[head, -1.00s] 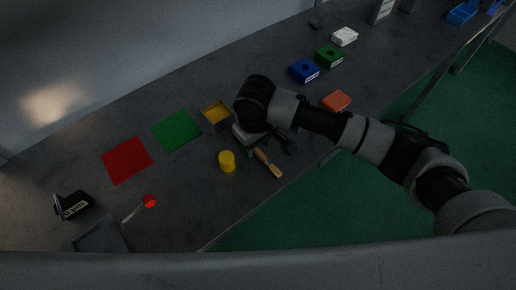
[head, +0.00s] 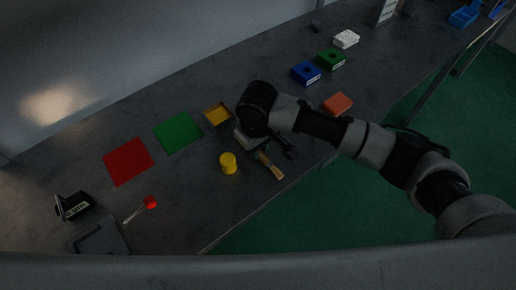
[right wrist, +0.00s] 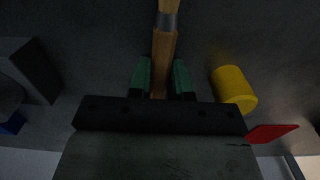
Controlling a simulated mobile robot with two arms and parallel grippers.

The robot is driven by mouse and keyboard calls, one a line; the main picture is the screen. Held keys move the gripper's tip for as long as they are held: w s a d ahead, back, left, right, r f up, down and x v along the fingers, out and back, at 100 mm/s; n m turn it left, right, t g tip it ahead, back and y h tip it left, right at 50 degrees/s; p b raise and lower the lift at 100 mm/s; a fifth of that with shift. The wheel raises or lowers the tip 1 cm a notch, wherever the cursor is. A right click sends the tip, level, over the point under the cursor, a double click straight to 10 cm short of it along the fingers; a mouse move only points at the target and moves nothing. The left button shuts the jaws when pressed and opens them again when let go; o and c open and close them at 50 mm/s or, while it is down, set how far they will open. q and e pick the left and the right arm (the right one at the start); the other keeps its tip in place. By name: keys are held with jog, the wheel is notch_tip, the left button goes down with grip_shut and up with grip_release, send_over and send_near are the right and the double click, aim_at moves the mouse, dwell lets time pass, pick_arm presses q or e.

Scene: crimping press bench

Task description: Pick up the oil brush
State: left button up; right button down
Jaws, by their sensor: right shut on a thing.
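My right gripper (right wrist: 162,78) is shut on the brush's handle, one green fingertip on each side. In the head view my right gripper (head: 259,155) is partly hidden by its own wrist. I cannot tell whether the brush is clear of the bench. My left gripper is not in view.
A yellow cylinder (head: 228,163) stands close left of the brush. A yellow-lined tray (head: 217,115), green mat (head: 177,131) and red mat (head: 128,161) lie farther left. An orange block (head: 338,104) and a blue block (head: 305,73) are to the right.

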notch_tip(320, 180, up, 4)
jog(key=shift+d+r+b, duration=0.1)
jog(key=shift+b, duration=0.25)
jog(key=s+d+r, duration=0.5)
jog(key=d+r, duration=0.1)
jog(key=d, duration=0.4)
jog(key=shift+d+r+b, duration=0.2)
jog(key=shift+r+b, duration=0.15)
jog(key=shift+b, duration=0.05)
jog(key=c, duration=1.6)
grip_release()
grip_shut()
jog(key=shift+w+a, duration=0.1)
